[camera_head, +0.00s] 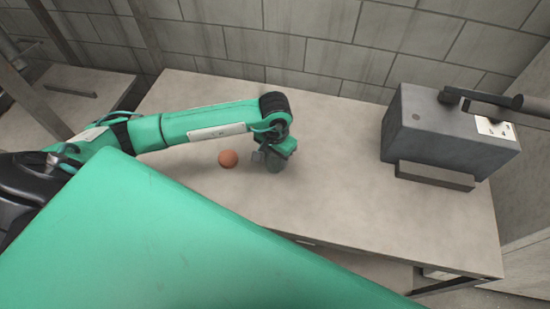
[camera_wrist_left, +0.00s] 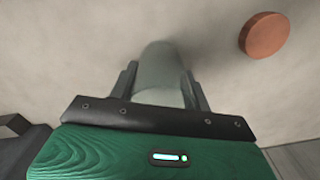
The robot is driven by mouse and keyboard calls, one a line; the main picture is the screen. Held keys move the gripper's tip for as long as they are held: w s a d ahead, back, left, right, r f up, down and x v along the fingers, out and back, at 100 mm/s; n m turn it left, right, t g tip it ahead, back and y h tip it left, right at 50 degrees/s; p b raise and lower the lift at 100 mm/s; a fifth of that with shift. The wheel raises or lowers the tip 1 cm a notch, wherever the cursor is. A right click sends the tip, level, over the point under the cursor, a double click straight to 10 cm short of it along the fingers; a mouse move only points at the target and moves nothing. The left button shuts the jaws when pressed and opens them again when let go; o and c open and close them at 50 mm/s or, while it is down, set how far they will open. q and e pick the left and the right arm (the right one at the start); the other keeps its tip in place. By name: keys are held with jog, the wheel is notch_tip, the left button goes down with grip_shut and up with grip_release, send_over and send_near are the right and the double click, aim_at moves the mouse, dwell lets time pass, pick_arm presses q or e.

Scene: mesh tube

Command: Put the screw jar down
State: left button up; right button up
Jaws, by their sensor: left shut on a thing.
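The screw jar (camera_wrist_left: 160,72) is a pale, translucent grey-green cylinder. In the left wrist view it sits between the two fingers of my left gripper (camera_wrist_left: 162,90), which is shut on it. In the head view my left gripper (camera_head: 268,155) points down over the middle of the table (camera_head: 345,215). The jar (camera_head: 274,163) shows there as a small grey shape below the gripper, partly hidden by it. Its base is at or very near the tabletop; I cannot tell if it touches. My right gripper is not in view.
A round orange-brown thing (camera_head: 228,158) lies on the table just left of the jar; it also shows in the left wrist view (camera_wrist_left: 263,36). A large grey box-shaped machine (camera_head: 440,135) stands at the right. The tabletop between jar and machine is clear. A block wall is behind.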

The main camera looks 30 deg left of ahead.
pick_arm(q)
jog(key=shift+f, duration=1.4)
jog(key=o, duration=1)
